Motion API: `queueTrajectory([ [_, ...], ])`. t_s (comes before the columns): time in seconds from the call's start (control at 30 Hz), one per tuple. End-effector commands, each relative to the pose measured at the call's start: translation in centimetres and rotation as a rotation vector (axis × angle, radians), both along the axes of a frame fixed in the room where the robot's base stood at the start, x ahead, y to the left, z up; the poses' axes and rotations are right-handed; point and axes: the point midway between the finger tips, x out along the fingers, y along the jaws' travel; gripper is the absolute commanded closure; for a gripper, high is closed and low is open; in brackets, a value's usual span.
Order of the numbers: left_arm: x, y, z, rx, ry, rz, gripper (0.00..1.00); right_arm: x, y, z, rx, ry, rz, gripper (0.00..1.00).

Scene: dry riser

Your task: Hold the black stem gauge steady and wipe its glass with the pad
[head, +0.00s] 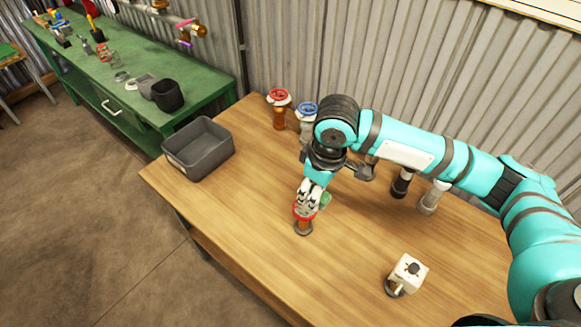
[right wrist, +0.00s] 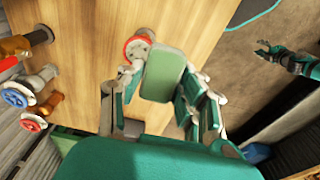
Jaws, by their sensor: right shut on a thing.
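My right gripper (head: 313,192) is shut on a green pad (head: 326,199); the pad fills the space between its fingers in the right wrist view (right wrist: 165,75). Just below stands a small upright piece with a red rim and copper-coloured stem (head: 303,224); its red rim (right wrist: 130,45) shows beside the pad, which partly covers it. I cannot tell whether they touch. A black stem (head: 400,186) stands at the back right, its top hidden by my right arm. My left gripper (right wrist: 268,50) shows small at the upper right of the wrist view, apart from these things; its jaws are unclear.
A grey bin (head: 199,150) stands at the table's left. Red-wheel (head: 279,107) and blue-wheel (head: 307,113) valves stand at the back. A pale stem (head: 434,196) is beside the black one. A white box-shaped piece (head: 408,271) stands front right. The table's front left is clear.

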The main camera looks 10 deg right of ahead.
Motion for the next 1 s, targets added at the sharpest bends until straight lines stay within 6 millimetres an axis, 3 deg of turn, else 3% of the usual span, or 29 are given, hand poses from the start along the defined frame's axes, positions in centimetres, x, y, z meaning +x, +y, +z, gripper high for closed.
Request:
queueTrajectory([
  [0.03,-1.0,-0.1,1.6,0.000,0.016,0.000,0.60,0.8,0.5,0.5,0.012,-0.003,0.091,0.92],
  [0.23,-3.4,-1.4,4.5,-0.016,0.051,0.000,0.60,3.9,1.8,-0.7,0.071,-0.035,0.496,0.92],
  [0.5,-3.5,-2.3,7.0,-0.026,0.051,-0.004,0.60,5.9,2.8,-3.0,0.140,-0.052,0.892,0.92],
  [0.77,-0.9,-1.2,7.3,-0.015,0.011,0.000,0.60,6.1,3.0,-4.4,0.159,-0.054,1.014,0.92],
  [1.0,-1.6,-1.0,4.9,-0.012,0.022,0.003,0.60,6.1,2.9,-6.6,0.158,-0.054,1.015,0.92],
])
